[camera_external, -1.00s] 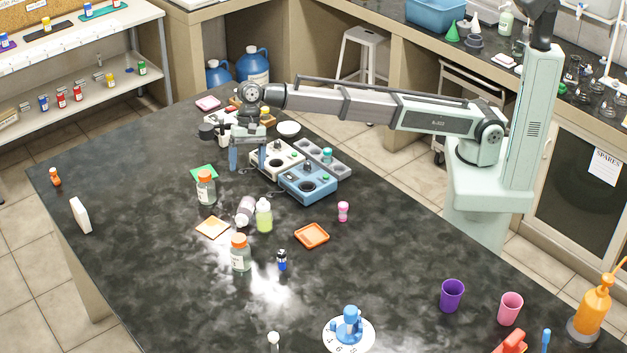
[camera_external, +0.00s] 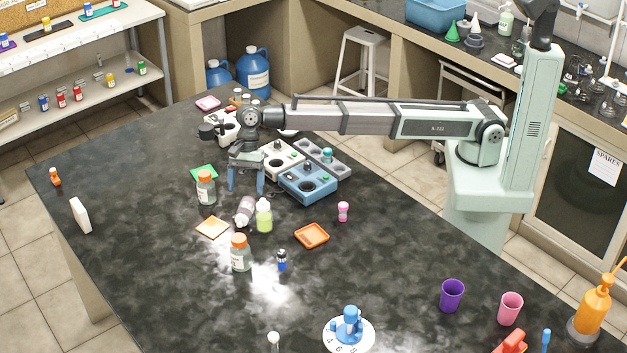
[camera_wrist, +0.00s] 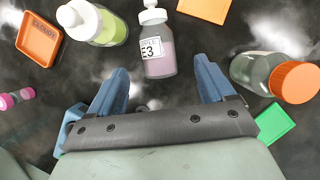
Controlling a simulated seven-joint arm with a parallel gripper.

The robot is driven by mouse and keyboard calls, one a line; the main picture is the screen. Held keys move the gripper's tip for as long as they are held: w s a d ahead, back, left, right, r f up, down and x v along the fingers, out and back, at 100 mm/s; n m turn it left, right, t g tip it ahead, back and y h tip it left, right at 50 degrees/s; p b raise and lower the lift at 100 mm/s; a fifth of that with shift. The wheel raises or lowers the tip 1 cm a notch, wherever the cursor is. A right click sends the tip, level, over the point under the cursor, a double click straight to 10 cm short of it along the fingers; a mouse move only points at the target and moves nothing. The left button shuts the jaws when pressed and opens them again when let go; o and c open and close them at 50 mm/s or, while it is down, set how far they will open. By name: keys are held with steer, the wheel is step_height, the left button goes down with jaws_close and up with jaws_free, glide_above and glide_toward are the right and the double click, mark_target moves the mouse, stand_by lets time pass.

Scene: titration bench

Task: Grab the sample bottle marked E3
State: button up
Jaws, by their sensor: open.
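The sample bottle marked E3 (camera_wrist: 157,52) has a white cap, a pinkish body and a white label. In the wrist view it is between and just beyond my open fingertips. In the external view the same bottle (camera_external: 245,209) lies on its side on the dark bench, its white cap toward the front. My gripper (camera_external: 246,190) is open and empty, behind the bottle and apart from it. Its two blue fingers also show in the wrist view (camera_wrist: 165,80).
A yellow-green bottle (camera_external: 264,217) stands close to the right of E3. An orange-capped bottle (camera_external: 206,190) is to the left, another (camera_external: 240,256) in front. Blue and white instruments (camera_external: 307,183) stand to the right. An orange tray (camera_external: 312,236) lies right of centre.

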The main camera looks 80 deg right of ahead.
mark_target(246, 202)
steer(key=shift+x, duration=3.4)
steer(key=shift+s, duration=0.1)
steer(key=c, duration=1.2)
steer(key=shift+r, duration=0.1)
steer(key=shift+c, duration=0.2)
